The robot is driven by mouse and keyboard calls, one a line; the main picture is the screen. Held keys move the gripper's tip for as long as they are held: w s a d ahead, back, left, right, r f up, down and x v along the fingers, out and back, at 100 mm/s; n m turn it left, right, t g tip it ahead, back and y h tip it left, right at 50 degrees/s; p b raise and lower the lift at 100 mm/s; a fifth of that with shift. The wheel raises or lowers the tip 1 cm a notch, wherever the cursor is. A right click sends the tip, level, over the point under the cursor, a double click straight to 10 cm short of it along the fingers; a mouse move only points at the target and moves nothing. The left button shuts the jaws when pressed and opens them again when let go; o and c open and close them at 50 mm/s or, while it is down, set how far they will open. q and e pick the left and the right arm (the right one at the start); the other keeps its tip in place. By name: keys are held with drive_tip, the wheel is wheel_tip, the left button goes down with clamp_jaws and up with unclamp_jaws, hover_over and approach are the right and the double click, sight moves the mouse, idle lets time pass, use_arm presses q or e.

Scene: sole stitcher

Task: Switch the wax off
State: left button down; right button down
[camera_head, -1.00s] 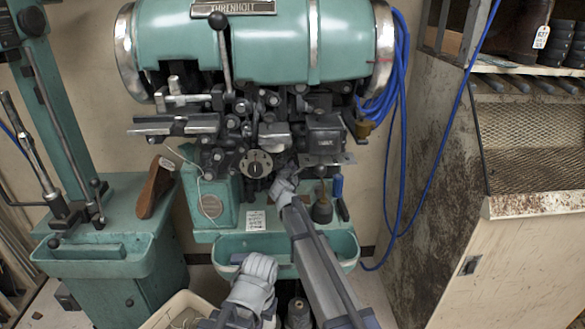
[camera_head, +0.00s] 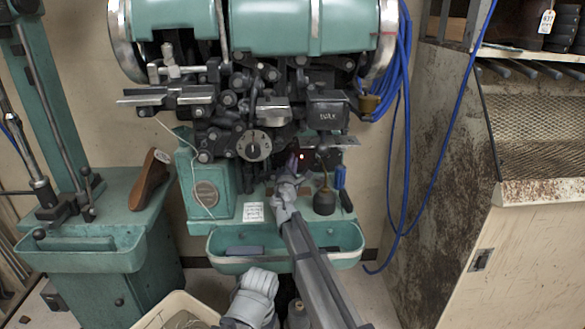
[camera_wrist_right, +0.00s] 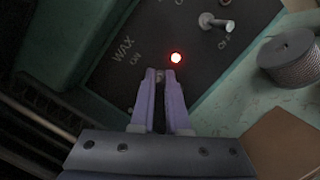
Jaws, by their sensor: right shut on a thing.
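The wax control panel (camera_wrist_right: 120,75) is dark, with white lettering that reads WAX and ON. A red lamp (camera_wrist_right: 175,58) glows on it; the lamp also shows in the head view (camera_head: 302,156). My right gripper (camera_wrist_right: 160,77) is at the panel just below the lamp, and it shows in the head view too (camera_head: 290,181). Its fingers are shut on a small switch lever (camera_wrist_right: 159,75), mostly hidden between the tips; its position cannot be told. My left arm's grey end (camera_head: 255,285) is low in the head view; its jaws cannot be made out.
A second toggle (camera_wrist_right: 215,22) stands right of the lamp. A spool (camera_wrist_right: 289,58) is at the right of the wrist view. The green stitcher (camera_head: 270,25) overhangs the panel. Blue cables (camera_head: 400,110) hang on the right, and a green tray (camera_head: 340,237) lies below.

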idle(0.3)
drive_tip(key=c, duration=1.2)
unclamp_jaws()
drive_tip(key=shift+s, duration=0.15)
drive_tip(key=b+v, duration=0.1)
drive_tip(key=v, duration=0.6)
drive_tip(key=shift+s+f, duration=0.2)
drive_tip(key=shift+s, duration=0.15)
drive_tip(key=shift+w, duration=0.1)
